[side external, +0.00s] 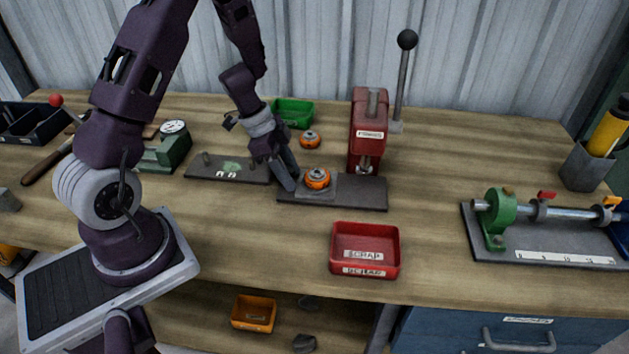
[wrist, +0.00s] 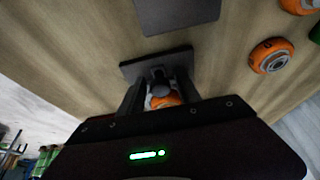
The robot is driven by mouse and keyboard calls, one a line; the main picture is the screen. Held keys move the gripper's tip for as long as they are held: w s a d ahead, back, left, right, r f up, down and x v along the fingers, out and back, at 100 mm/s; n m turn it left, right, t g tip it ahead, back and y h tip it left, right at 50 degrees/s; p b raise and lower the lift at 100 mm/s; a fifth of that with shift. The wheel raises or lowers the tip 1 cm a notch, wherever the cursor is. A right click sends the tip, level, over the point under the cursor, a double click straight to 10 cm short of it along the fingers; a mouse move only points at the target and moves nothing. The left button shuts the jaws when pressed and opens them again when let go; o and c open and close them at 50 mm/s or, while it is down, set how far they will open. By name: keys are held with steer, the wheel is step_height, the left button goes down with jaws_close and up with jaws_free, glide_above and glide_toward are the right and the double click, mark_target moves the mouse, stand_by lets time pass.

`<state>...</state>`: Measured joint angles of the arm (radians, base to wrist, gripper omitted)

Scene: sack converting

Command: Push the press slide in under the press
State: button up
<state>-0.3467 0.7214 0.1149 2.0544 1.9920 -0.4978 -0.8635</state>
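The red press (side external: 367,130) stands on a dark base plate (side external: 362,193) in the side view. The grey press slide (side external: 316,192) is on the left part of this plate, to the left of the press head, with an orange ring-shaped part (side external: 317,177) on it. My gripper (side external: 290,184) points down at the slide's left end, close beside the orange part; contact is unclear. In the wrist view, its fingers (wrist: 158,95) stand apart, with an orange and grey part (wrist: 165,97) showing between them, partly hidden by the gripper body.
Another orange part (side external: 309,139) and a green bin (side external: 292,112) are behind. A red scrap tray (side external: 365,232) stands in front of the press. The press lever (side external: 402,80) rises at the back right. A dark plate (side external: 228,169) lies to the left.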

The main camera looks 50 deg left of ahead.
mark_target(320, 172)
jaws_close()
steer(key=shift+w+d, duration=1.3)
steer(key=shift+w+d, duration=1.3)
steer(key=shift+w+d+r, duration=0.1)
steer(key=shift+w+d, duration=1.2)
steer(key=shift+d, duration=0.05)
